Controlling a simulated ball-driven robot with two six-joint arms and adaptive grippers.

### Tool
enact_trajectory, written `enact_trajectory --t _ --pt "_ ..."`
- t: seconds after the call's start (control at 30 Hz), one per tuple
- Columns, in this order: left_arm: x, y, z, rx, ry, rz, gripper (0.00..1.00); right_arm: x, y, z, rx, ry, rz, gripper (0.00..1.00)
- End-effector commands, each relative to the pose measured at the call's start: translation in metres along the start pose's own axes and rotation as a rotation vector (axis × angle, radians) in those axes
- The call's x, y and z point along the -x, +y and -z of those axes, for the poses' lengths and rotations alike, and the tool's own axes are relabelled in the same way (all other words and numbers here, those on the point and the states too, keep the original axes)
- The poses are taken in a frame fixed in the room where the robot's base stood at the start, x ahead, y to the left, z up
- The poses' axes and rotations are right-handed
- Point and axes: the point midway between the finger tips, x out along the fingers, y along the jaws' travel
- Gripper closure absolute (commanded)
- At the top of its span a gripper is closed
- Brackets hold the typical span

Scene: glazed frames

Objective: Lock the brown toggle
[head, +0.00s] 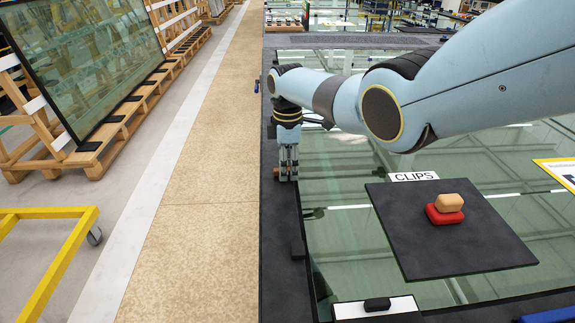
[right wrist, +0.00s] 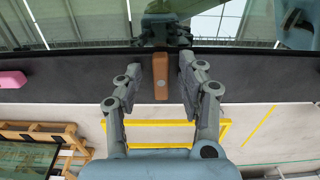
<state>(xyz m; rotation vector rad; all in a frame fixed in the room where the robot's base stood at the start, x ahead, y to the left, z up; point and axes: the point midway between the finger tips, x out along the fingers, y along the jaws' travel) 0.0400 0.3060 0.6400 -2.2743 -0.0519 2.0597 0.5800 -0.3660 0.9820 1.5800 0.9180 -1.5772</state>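In the head view only a small brown bit (head: 276,172) shows beside the fingers. My right gripper (right wrist: 164,72) is open, with one finger on each side of the toggle and a visible gap to each. In the head view the right gripper (head: 288,176) points down at the frame's left edge. My left gripper is not in view.
A pink block (right wrist: 12,80) sits on the same edge in the wrist view. A dark mat (head: 412,245) labelled CLIPS holds a tan block (head: 449,201) on a red one (head: 443,217). A black block (head: 377,304) lies on a white card.

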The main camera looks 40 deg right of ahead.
Motion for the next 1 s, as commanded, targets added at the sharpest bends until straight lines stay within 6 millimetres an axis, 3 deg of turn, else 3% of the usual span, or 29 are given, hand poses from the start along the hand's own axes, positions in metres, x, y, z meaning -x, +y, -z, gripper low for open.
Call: enact_trajectory --t 0.27,0.7,1.0 --pt "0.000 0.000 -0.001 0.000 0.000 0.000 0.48 0.016 0.001 0.000 0.000 0.000 -0.003 0.61" --pt "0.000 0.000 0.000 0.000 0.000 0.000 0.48 0.105 0.001 0.001 0.001 0.001 -0.002 0.61" --pt "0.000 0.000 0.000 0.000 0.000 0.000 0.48 0.120 0.000 0.000 0.001 0.000 0.000 0.61"
